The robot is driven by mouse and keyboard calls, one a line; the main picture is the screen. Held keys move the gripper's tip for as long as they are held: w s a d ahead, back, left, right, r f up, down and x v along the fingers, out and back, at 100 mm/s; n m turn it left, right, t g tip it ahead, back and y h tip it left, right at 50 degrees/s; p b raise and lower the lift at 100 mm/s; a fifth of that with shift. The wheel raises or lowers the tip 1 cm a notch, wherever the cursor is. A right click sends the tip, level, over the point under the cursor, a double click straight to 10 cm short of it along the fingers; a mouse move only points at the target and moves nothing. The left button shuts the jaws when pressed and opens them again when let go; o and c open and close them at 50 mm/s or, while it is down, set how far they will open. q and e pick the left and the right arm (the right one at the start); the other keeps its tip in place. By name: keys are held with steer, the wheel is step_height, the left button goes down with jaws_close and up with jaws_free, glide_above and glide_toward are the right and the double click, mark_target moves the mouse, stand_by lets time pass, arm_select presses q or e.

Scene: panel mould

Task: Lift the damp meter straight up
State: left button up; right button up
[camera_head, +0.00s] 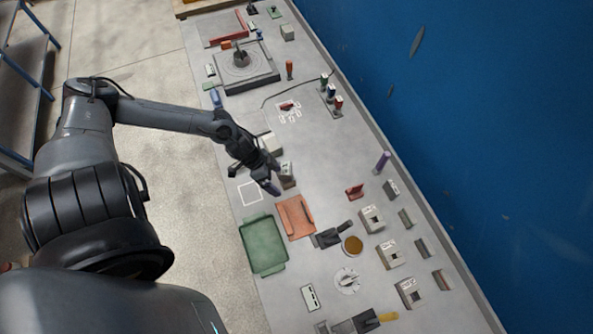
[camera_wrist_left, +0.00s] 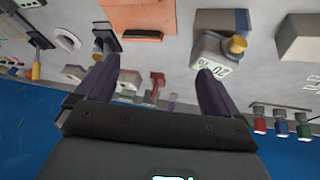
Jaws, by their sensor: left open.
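The damp meter (camera_wrist_left: 212,52) is a grey block with a pale display reading about 20 % and a brass-coloured knob. In the wrist view it lies at the tip of the right-hand finger, not between the two fingers. In the head view the meter (camera_head: 287,172) is partly hidden behind my left gripper (camera_head: 272,178). The gripper is open and empty, with its dark fingers wide apart in the wrist view (camera_wrist_left: 155,72). I cannot tell whether the finger touches the meter. My right gripper is not in view.
A pale block (camera_head: 271,143) stands close behind the gripper. An orange mat (camera_head: 290,220) and a green tray (camera_head: 262,245) lie just in front. A white outlined square (camera_head: 250,192) on the bench is empty. A blue wall (camera_head: 480,120) runs along the right side.

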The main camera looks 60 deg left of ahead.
arm_select(q)
steer(key=m+y, duration=0.1)
steer(key=y, duration=0.1)
glide_toward(285, 168)
steer(key=b+x, duration=0.1)
steer(key=x, duration=0.3)
steer(key=shift+w+f+b, duration=0.15)
steer(key=shift+f+b, duration=0.1)
steer(key=shift+b, duration=0.1)
steer(key=shift+x, duration=2.85)
steer(key=c, duration=1.5)
steer(key=shift+o, duration=0.2)
steer(key=shift+r, duration=0.1)
steer(key=shift+r, duration=0.1)
